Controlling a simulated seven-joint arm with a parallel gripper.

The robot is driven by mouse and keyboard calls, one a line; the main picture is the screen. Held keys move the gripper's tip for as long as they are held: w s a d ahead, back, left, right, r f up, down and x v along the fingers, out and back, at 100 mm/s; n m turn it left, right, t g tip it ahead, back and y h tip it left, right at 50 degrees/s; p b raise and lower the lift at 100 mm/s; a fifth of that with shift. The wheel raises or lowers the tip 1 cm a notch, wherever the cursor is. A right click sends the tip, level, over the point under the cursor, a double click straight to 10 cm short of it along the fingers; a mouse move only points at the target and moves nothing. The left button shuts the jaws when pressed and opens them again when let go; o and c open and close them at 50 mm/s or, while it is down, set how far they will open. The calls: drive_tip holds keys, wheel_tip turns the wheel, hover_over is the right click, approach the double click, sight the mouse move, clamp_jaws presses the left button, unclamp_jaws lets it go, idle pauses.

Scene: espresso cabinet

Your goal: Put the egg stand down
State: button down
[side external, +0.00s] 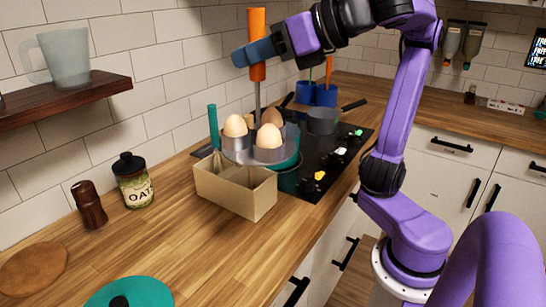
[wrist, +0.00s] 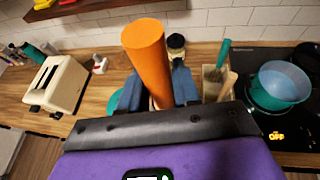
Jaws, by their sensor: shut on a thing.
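The egg stand (side external: 240,156) is a grey metal tray on a thin rod with an orange handle (side external: 257,40). It carries several eggs, such as the front egg (side external: 269,136) and the left egg (side external: 235,126). My gripper (side external: 256,54) is shut on the orange handle, and the stand hangs upright, seen close to the rim of a beige divided box (side external: 222,188). I cannot tell if they touch. In the wrist view the handle (wrist: 148,55) stands between my blue fingers (wrist: 157,92); it and my gripper hide the tray and eggs.
The black hob (side external: 345,150) with pans and a teal pot (wrist: 280,88) lies right of the box. An oats jar (side external: 133,181), a brown shaker (side external: 89,206) and a round board (side external: 33,267) stand left.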

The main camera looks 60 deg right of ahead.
wheel_tip(320, 180, up, 3)
drive_tip(key=shift+f, duration=0.15)
drive_tip(key=w+d+r+m+g+h, duration=0.1)
drive_tip(key=w+d+m+g+h, duration=0.1)
drive_tip(key=w+d+m+h, duration=0.55)
drive_tip(key=w+d+r+m+g+h, duration=0.15)
drive_tip(key=w+d+m+h, duration=0.3)
drive_tip(key=w+d, duration=0.6)
drive_tip(key=w+d+f+m+g+h, duration=0.1)
drive_tip(key=w+d+m+g+h, duration=0.2)
drive_tip(key=d, duration=0.8)
drive_tip(key=w+d+f+m+g+h, duration=0.1)
drive_tip(key=w+d+f+m+g, duration=0.2)
drive_tip(key=d, duration=0.7)
wheel_tip(320, 180, down, 28)
drive_tip(key=s+g, duration=0.1)
drive_tip(key=shift+s, duration=0.2)
drive_tip(key=shift+f, duration=0.2)
